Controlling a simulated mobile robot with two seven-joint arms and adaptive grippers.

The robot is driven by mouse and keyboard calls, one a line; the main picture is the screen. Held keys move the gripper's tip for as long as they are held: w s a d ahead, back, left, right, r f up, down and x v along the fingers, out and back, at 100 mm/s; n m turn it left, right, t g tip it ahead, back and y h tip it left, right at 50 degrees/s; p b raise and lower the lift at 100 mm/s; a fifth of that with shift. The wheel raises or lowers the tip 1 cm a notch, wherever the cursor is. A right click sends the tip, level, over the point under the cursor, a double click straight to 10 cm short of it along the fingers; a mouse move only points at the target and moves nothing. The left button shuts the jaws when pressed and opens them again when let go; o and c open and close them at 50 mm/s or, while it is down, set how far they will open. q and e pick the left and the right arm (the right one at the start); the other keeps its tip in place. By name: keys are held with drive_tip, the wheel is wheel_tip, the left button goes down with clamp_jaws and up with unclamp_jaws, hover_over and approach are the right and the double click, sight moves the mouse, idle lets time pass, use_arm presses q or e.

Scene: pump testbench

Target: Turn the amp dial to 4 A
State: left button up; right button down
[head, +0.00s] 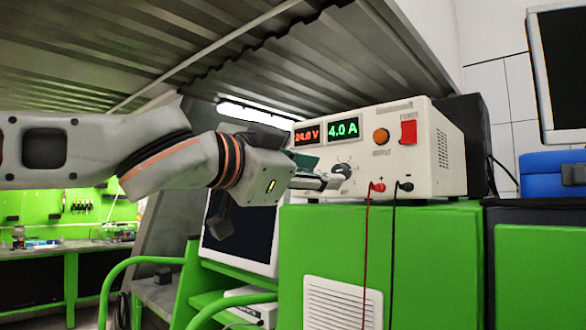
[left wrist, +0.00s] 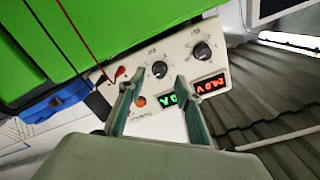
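The cream power supply (head: 420,150) stands on a green cabinet. Its red display (head: 307,134) reads 24.0 V and its green display (head: 343,128) reads 4.0 A. The amp dial (head: 343,170) is a dark knob below the green display; it also shows in the left wrist view (left wrist: 160,69). My left gripper (head: 328,182) is in front of the panel by this dial. In the left wrist view, its fingers (left wrist: 153,86) are apart with nothing between them, and the dial lies just beyond the tips; contact cannot be told. A second knob (left wrist: 202,51) sits beside it. My right gripper is not visible.
An orange button (head: 381,136) and a red switch (head: 408,133) are on the panel's right. Red (head: 366,250) and black (head: 391,250) cables hang from the terminals below. A monitor (head: 240,235) stands below my left arm; a blue case (head: 552,174) is at right.

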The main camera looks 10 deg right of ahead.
use_arm(q)
drive_tip(key=v, duration=0.7)
drive_tip(key=shift+s+a, duration=0.1)
drive_tip(key=shift+a, duration=0.05)
